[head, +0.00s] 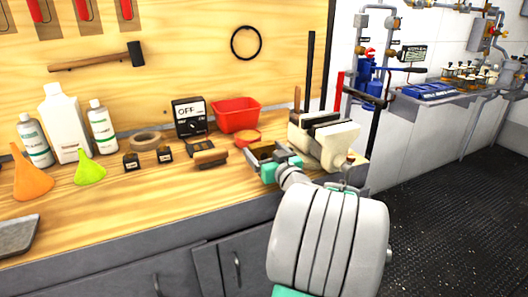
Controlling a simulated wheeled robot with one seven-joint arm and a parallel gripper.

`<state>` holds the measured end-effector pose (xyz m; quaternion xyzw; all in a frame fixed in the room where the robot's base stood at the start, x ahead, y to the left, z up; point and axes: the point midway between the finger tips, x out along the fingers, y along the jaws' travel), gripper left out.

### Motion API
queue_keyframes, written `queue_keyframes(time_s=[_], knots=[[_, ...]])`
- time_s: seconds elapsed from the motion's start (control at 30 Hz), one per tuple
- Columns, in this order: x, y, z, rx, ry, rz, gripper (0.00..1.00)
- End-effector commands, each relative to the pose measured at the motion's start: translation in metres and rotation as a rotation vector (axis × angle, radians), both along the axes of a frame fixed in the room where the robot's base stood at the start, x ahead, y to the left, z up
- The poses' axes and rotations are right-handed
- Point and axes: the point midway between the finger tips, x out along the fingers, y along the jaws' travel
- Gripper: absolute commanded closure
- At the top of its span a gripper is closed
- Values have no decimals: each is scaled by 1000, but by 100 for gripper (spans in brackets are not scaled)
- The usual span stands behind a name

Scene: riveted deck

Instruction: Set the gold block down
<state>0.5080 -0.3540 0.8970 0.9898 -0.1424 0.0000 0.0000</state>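My arm reaches in from the lower right over the workbench (95,222). My gripper (279,166), with teal parts, is low over the bench's right part, at a small dark grey open-topped box shape (262,153). The gripper is small here and partly hidden by my own arm, so its finger gap does not show clearly. I cannot make out a gold block. A brownish patch shows inside the grey shape, but I cannot tell what it is.
Cream and black upright slabs (338,145) stand just right of my gripper. Bottles and funnels crowd the left.

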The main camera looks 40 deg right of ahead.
Motion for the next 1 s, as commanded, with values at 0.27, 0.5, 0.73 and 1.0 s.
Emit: queue_keyframes(time_s=[0.27,0.5,0.73,1.0], knots=[[0,0,0,0,0,0,6],[-13,2,0,0,-1,-5,6],[-60,18,-2,0,0,-6,6],[-75,25,-3,1,4,-1,23]])
